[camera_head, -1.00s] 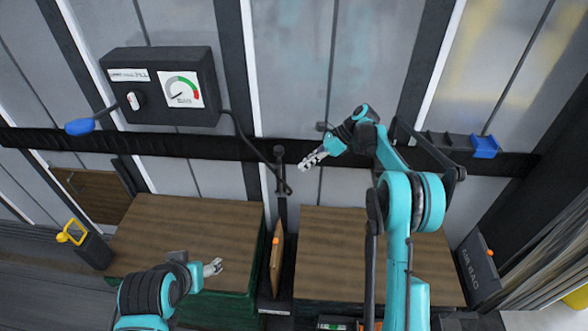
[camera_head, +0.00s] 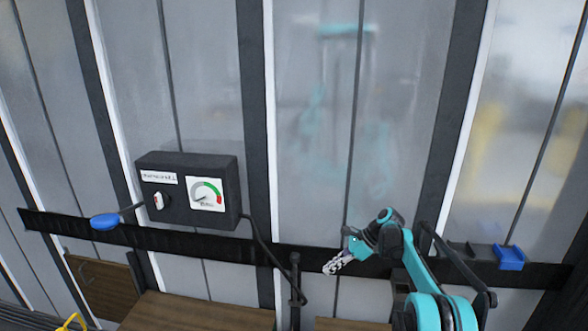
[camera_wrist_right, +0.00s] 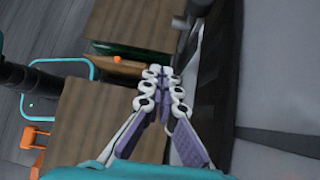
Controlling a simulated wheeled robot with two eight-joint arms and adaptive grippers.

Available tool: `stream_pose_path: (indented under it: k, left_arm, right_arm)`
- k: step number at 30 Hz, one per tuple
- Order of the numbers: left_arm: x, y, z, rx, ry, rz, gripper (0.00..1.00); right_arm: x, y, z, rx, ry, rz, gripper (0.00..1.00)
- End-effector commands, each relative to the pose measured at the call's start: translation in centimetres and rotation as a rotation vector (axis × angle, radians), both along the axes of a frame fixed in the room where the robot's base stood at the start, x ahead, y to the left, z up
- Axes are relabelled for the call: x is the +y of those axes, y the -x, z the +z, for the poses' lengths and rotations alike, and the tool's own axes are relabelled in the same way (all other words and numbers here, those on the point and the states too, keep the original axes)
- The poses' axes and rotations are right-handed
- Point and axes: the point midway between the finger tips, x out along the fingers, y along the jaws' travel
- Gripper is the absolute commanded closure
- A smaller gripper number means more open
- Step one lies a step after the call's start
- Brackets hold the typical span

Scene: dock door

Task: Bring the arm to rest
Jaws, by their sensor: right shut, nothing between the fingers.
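My right gripper (camera_head: 333,267) is shut and empty in the head view, held in front of the black rail on the wall. My right arm (camera_head: 412,262), teal and black, comes up from the bottom right. In the right wrist view my right gripper (camera_wrist_right: 163,72) has its fingertips together, with nothing between them, above and beside the wooden tops. My left gripper does not show in the head view now.
Wooden tops (camera_head: 200,315) lie below. A blue block (camera_head: 510,257) sits on the rail at the right.

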Motion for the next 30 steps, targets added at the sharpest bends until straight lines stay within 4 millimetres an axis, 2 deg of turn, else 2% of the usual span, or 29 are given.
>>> stream_pose_path:
  k: [8, 15, 19, 23, 30]
  left_arm:
    - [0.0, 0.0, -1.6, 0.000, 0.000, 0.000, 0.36]
    - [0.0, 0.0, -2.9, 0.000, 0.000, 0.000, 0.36]
    - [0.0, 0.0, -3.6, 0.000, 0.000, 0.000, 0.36]
    - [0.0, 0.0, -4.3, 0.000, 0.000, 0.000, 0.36]
    - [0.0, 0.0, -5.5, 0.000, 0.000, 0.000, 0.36]
  right_arm:
    - [0.9, 6.4, 5.4, -0.304, 0.208, 0.226, 1.00]
    - [0.9, 14.5, 7.7, -0.567, 0.431, 0.494, 1.00]
    - [0.5, 19.5, 7.7, -0.694, 0.558, 0.661, 1.00]
    - [-0.1, 24.5, 6.8, -0.809, 0.687, 0.842, 1.00]
    - [-1.7, 32.8, 2.9, -0.977, 0.926, 1.200, 1.00]
